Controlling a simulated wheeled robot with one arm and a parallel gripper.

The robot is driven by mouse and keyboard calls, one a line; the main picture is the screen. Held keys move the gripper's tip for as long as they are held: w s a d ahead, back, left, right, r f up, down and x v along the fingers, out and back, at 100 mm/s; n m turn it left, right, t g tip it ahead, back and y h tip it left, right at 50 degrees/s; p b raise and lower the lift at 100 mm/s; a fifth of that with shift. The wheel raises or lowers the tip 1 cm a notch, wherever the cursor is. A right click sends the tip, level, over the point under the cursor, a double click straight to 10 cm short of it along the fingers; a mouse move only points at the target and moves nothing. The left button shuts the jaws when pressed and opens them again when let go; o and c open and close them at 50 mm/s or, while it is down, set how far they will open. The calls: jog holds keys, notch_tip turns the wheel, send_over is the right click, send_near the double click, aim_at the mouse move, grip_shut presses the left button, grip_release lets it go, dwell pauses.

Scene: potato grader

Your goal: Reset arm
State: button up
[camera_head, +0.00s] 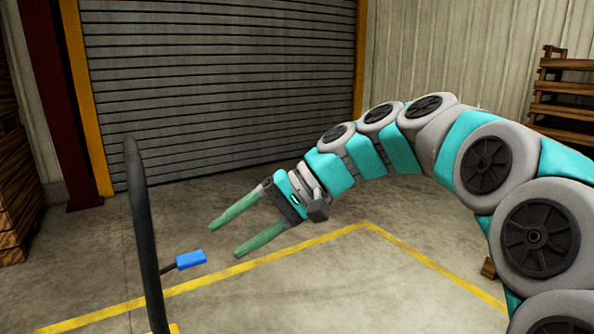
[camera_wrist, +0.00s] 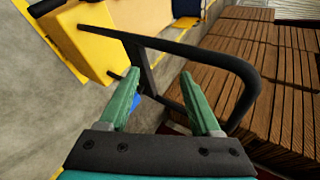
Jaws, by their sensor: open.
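My gripper (camera_head: 223,239) extends from the right toward the middle of the head view, with its two green fingers spread apart and nothing between them. My teal and grey arm (camera_head: 400,150) arches out from the right edge. In the wrist view my gripper (camera_wrist: 157,88) is also open and empty. A black hoop-shaped bar (camera_wrist: 215,58) shows beyond the fingers there. A black bar (camera_head: 143,230) stands upright at left in the head view, to the left of the fingertips. A blue block (camera_head: 190,260) on a short dark stem is attached near it.
A yellow machine part (camera_wrist: 85,40) lies at upper left in the wrist view. Stacked brown slatted wood (camera_wrist: 270,90) fills its right side. Wooden pallets (camera_head: 565,95) stand at back right, before the wall. A closed shutter (camera_head: 220,80) stands behind open concrete floor with yellow lines.

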jog(key=s+d+f+h, duration=0.5)
jog(key=s+d+f, duration=0.4)
jog(key=s+f, duration=0.2)
jog(key=shift+s+f+m, duration=0.2)
jog(key=shift+f+m, duration=0.2)
jog(key=shift+f, duration=0.4)
jog(key=s+d+f+h, duration=0.2)
jog(key=s+d+f, duration=0.1)
jog(key=s+d, duration=0.1)
jog(key=s+d+f+h, duration=0.2)
jog(key=s+d+f, duration=0.2)
jog(key=s+d, duration=0.1)
jog(key=s+d+f+h, duration=0.2)
jog(key=s+d+f, duration=0.2)
jog(key=d, duration=0.2)
jog(key=shift+s+d+m, duration=0.3)
jog(key=shift+s+d, duration=0.05)
jog(key=shift+s, duration=0.05)
jog(key=shift+c, duration=0.2)
